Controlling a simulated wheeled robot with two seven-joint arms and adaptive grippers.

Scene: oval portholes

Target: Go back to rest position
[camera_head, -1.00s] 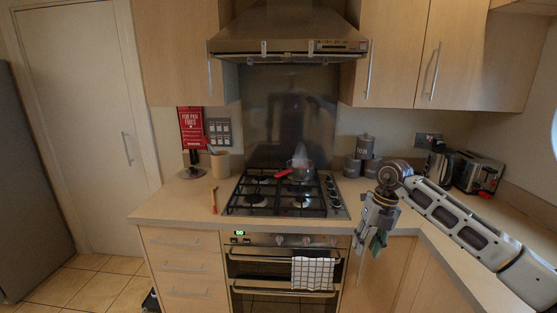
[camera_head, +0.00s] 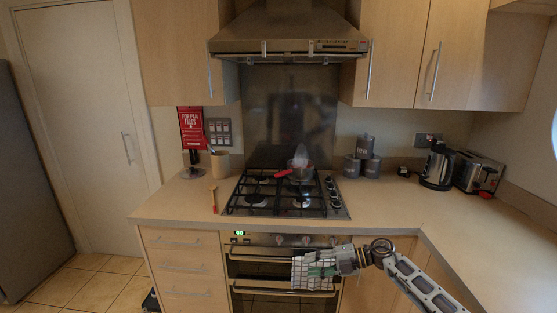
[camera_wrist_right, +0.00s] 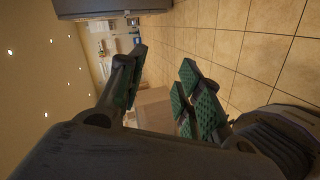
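My right gripper (camera_head: 318,269) is low in front of the oven, its fingers pointing left in the head view. It overlaps the checked towel (camera_head: 300,284) on the oven handle; I cannot tell whether they touch. In the right wrist view, the green-padded fingers of the right gripper (camera_wrist_right: 164,60) are spread apart with nothing between them. My left gripper is in neither view.
A pan with a red handle (camera_head: 300,172) stands on the gas hob (camera_head: 262,193). A wooden utensil (camera_head: 214,201) lies left of it. A kettle (camera_head: 437,168) and toaster (camera_head: 478,173) stand at the right. The right worktop (camera_head: 400,205) is mostly clear.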

